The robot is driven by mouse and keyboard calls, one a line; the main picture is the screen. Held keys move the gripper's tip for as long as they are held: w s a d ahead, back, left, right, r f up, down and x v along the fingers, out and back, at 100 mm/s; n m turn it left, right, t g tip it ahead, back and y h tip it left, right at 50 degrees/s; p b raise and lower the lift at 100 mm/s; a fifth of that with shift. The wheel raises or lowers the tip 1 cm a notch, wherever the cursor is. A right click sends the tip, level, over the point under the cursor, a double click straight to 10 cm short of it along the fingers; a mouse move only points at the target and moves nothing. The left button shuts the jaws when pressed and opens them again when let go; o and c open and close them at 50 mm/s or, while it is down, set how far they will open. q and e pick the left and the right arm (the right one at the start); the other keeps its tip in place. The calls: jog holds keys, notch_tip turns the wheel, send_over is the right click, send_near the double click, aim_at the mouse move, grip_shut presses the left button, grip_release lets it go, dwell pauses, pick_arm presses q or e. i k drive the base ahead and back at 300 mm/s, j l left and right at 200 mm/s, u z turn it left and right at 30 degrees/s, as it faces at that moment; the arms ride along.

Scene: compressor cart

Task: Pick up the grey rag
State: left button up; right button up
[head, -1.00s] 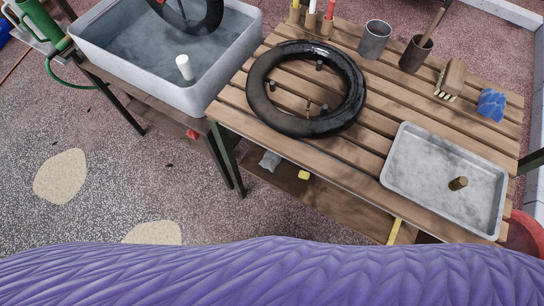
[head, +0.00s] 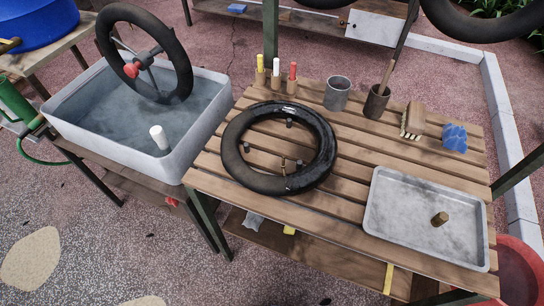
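A small crumpled grey piece, which looks like the grey rag (head: 254,219), lies on the lower shelf (head: 330,258) under the slatted wooden table (head: 345,150). The table's front edge is just above it, and part of the rag may be hidden under the slats. Neither of my grippers shows in the head view, and nothing is touching the rag.
A black tyre (head: 228,150), a metal tray (head: 375,215), cups, a brush (head: 413,118) and a crumpled blue piece (head: 454,138) are on the table. A water basin (head: 190,150) stands at left. A yellow item (head: 289,230) lies near the rag. Floor in front is open.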

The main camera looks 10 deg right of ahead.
aim_at(253, 221)
jog(key=k+l+z, duration=0.15)
jog(key=k+z, duration=0.15)
jog(key=k, duration=0.55)
